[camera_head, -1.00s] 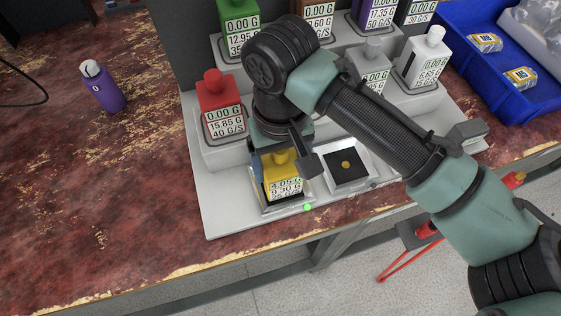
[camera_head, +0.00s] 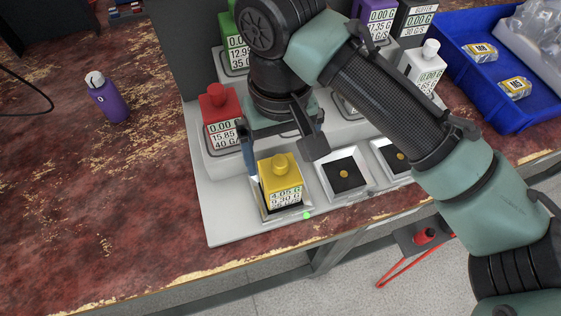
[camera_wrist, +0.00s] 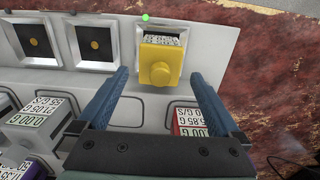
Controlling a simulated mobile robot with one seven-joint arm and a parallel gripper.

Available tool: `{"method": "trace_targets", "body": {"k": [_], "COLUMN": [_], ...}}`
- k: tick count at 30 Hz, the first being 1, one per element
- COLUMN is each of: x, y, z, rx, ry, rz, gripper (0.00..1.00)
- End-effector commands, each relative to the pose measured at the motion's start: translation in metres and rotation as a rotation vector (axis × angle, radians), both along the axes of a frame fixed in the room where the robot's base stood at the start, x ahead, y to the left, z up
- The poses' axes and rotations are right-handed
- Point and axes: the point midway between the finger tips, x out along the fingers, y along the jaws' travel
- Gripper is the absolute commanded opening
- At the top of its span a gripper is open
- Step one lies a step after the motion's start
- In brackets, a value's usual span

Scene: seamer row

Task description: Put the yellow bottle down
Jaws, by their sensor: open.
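The yellow bottle (camera_head: 281,178) stands upright on a square, metal-rimmed pad at the front left of the white rack (camera_head: 226,225). A label with digits shows on its front. In the wrist view the yellow bottle (camera_wrist: 160,64) is seen from above, beyond and between the fingertips. My gripper (camera_head: 282,150) is open and raised just above and behind the bottle, apart from it. In the wrist view my gripper (camera_wrist: 162,82) has its two blue fingers spread wide with nothing between them.
A red bottle (camera_head: 220,115) stands left of my gripper, close to one finger. Empty pads (camera_head: 343,174) lie right of the yellow bottle. Other bottles fill the rows behind.

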Motion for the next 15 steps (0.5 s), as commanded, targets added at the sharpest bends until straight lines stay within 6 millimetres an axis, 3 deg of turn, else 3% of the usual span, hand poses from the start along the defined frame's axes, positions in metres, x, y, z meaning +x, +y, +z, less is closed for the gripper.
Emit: {"method": "trace_targets", "body": {"k": [1, 6, 15], "x": [0.001, 0.000, 0.000], "y": [0.001, 0.000, 0.000], "z": [0.014, 0.041, 0.053], "rx": [0.001, 0.000, 0.001], "ry": [-0.002, -0.001, 0.001], "rz": [0.001, 0.000, 0.001], "gripper": [1.00, 1.00, 1.00]}}
